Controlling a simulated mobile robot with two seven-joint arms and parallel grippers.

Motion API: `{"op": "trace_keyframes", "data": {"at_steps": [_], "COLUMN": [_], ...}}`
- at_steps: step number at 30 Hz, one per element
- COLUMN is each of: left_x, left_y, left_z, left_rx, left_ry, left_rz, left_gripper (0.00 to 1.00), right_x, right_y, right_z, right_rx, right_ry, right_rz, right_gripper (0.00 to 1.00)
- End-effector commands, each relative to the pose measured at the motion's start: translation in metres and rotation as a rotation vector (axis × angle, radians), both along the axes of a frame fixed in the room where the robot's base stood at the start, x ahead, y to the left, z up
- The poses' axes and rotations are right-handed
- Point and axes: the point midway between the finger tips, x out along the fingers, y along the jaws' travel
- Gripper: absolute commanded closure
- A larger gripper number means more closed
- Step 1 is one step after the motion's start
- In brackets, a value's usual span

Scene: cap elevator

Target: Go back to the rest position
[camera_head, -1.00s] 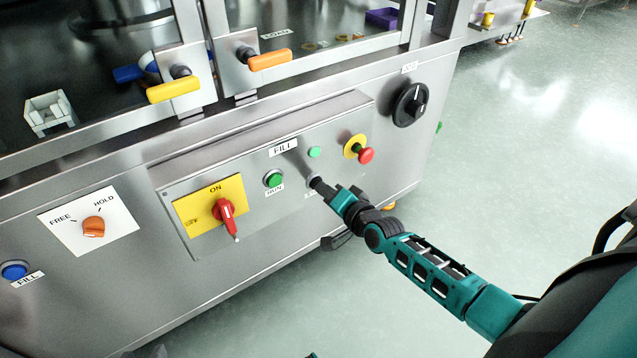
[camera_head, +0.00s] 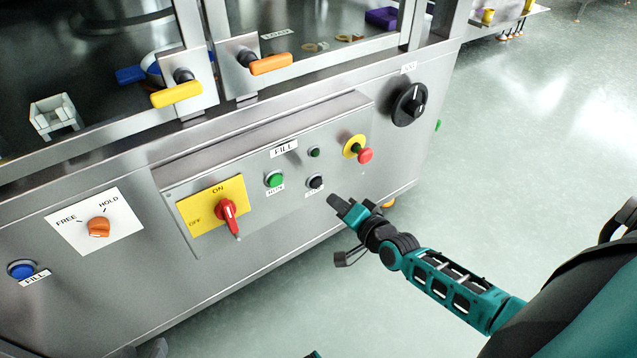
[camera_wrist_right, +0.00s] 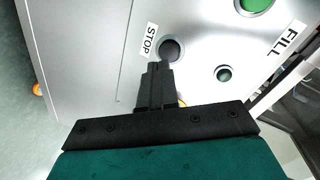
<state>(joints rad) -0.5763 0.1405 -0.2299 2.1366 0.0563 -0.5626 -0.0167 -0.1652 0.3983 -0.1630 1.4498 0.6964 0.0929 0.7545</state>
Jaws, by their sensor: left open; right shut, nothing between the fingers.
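My right gripper (camera_head: 342,205) is shut and empty, in front of the control panel (camera_head: 255,225). It is apart from the black STOP button (camera_head: 315,182), to its lower right in the head view. In the right wrist view its closed fingers (camera_wrist_right: 157,72) point towards the STOP button (camera_wrist_right: 172,49) and overlap its lower edge. The green RUN button (camera_head: 274,180) and a small dark green lamp (camera_head: 314,152) are close by.
A red emergency knob (camera_head: 365,155) on a yellow base and a black rotary switch (camera_head: 409,104) are on the machine to the right. A red ON/OFF switch (camera_head: 229,215) is on the left. Open floor (camera_head: 530,160) lies right of the machine.

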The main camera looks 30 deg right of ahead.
Motion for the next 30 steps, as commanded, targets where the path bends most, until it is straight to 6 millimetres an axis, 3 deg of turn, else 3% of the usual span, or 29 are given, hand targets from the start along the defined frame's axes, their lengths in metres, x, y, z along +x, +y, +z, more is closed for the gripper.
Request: {"op": "trace_keyframes", "data": {"at_steps": [17, 20, 25, 30], "left_x": [0.000, 0.000, 0.001, 0.000], "left_y": [0.000, 0.000, 0.000, 0.003], "left_z": [0.000, 0.000, 0.000, -0.008], "left_rx": [-0.001, 0.000, -0.001, 0.006], "left_ry": [0.000, -0.001, -0.011, -0.002], "left_rz": [-0.001, 0.000, 0.003, 0.008], "left_gripper": [0.57, 0.57, 0.57, 0.57], "right_x": [-0.003, -0.017, -0.068, -0.111], "right_y": [0.006, 0.033, 0.107, 0.147], "right_z": [-0.001, -0.003, 0.000, 0.016], "right_rx": [-0.016, -0.095, -0.405, -0.702], "right_ry": [0.005, 0.030, 0.080, 0.104], "right_rz": [0.016, 0.090, 0.323, 0.494], "right_gripper": [1.00, 1.00, 1.00, 1.00]}}
